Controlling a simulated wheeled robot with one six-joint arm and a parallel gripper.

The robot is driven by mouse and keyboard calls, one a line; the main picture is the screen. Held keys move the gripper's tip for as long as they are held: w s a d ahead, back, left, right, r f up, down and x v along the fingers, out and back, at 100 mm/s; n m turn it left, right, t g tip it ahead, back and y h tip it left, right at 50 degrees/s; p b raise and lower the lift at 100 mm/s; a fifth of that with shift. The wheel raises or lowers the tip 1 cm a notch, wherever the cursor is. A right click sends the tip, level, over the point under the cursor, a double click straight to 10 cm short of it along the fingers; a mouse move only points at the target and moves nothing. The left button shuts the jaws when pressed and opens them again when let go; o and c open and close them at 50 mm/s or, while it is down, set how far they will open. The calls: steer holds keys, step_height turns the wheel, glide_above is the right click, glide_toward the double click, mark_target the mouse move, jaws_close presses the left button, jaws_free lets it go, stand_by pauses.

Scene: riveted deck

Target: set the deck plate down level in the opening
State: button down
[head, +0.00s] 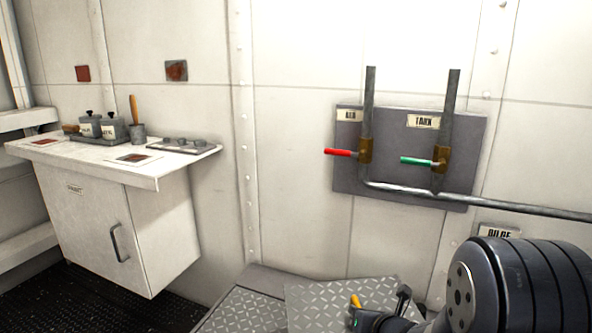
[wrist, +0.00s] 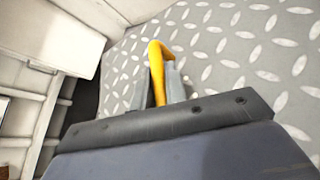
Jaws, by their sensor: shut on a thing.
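The deck plate (head: 318,299) is a grey diamond-pattern sheet at the bottom centre of the head view, cut off by the frame's lower edge. A yellow handle (head: 355,300) stands on it. My gripper (head: 360,312) reaches in from the right at the plate. In the wrist view, the two grey fingers of my gripper (wrist: 160,82) are shut on the yellow handle (wrist: 157,60), with the plate (wrist: 235,55) filling the upper right. The plate seems tilted against the surface beside it. I cannot make out the opening; the plate or the frame edge may hide it.
Another diamond-pattern surface (head: 242,311) lies left of the plate. A white cabinet (head: 95,228) with jars and trays on top stands at the left. Pipes with red (head: 340,152) and green (head: 415,160) valve levers are on the back wall. Dark floor (head: 75,300) is clear at lower left.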

step_height(320, 180, up, 30)
steer(key=p, duration=2.8)
steer(key=shift+w, duration=0.2)
